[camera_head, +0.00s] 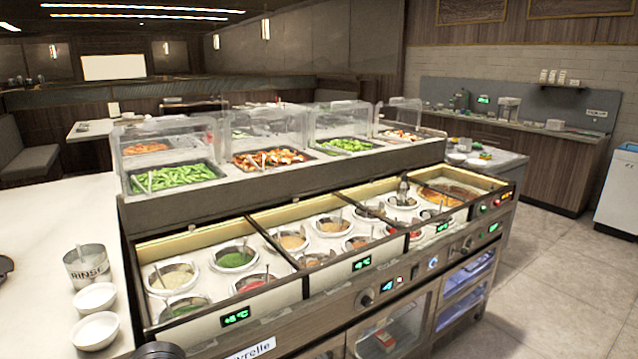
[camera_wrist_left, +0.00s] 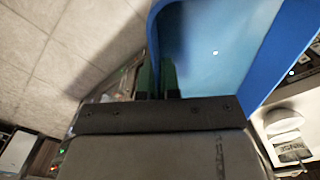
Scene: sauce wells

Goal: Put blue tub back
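The blue tub (camera_wrist_left: 225,40) fills the upper middle of the left wrist view, very close to the camera. My left gripper (camera_wrist_left: 158,75) has its two dark green fingers on either side of the tub's left wall, and it appears shut on that wall. Much of the tub is outside the frame, so its contents and base are hidden. The tub does not show in the head view. My right gripper is in neither view.
A metal RINSE can (camera_head: 87,267) and two white bowls (camera_head: 95,298) stand on the white counter (camera_head: 40,225) at left. The counter behind them is mostly clear. The sauce-well station (camera_head: 330,275), with food trays behind glass guards, fills the middle. Open floor (camera_head: 565,255) lies at right.

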